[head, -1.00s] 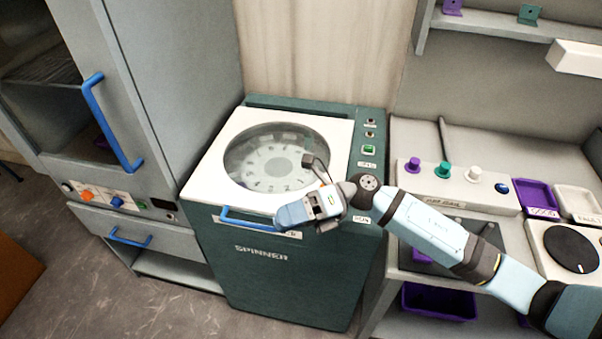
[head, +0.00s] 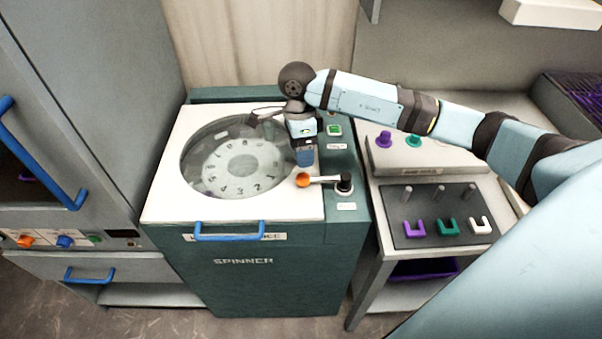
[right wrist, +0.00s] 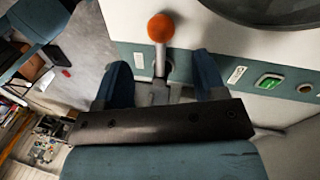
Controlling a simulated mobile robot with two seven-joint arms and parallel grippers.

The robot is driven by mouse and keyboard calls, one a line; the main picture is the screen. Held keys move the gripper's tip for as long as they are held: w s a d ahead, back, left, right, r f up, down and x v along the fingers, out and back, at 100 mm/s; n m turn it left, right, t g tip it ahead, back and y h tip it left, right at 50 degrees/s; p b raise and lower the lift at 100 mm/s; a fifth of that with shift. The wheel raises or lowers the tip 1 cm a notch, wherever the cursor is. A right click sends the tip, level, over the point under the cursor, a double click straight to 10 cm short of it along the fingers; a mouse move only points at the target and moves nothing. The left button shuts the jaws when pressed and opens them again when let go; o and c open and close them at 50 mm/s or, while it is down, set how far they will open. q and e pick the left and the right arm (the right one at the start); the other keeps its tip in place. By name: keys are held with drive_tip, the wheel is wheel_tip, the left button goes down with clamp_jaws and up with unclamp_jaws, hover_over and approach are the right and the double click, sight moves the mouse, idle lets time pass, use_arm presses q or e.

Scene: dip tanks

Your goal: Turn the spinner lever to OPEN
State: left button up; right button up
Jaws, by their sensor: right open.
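The spinner lever (head: 325,180) is a pale bar with an orange ball knob (head: 303,180) and a dark pivot (head: 345,184). It sits at the front right of the spinner top, and its knob points left in the head view. My right gripper (head: 305,160) is open and points down just behind the knob. In the right wrist view the orange knob (right wrist: 160,27) and its bar show ahead, between the two spread blue fingers (right wrist: 163,80); I see no grip on it. Small labels lie before and behind the pivot, too small to read surely. My left gripper is not in view.
The spinner's round glass lid (head: 235,160) and blue front handle (head: 229,232) are left of the lever. A green button (head: 334,130) is behind it. A work table with a dark peg plate (head: 435,228) stands to the right. A cabinet with a blue handle is at left.

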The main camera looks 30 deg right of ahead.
sight(302, 174)
drive_tip(key=f, duration=0.2)
drive_tip(key=s+f, duration=0.1)
drive_tip(key=f, duration=0.2)
drive_tip(key=f+p, duration=0.1)
drive_tip(key=f, duration=0.1)
drive_tip(key=shift+s+a+f, duration=0.15)
drive_tip(key=shift+a+f, duration=0.2)
drive_tip(key=shift+c, duration=0.4)
clamp_jaws()
drive_tip(key=shift+d, duration=0.1)
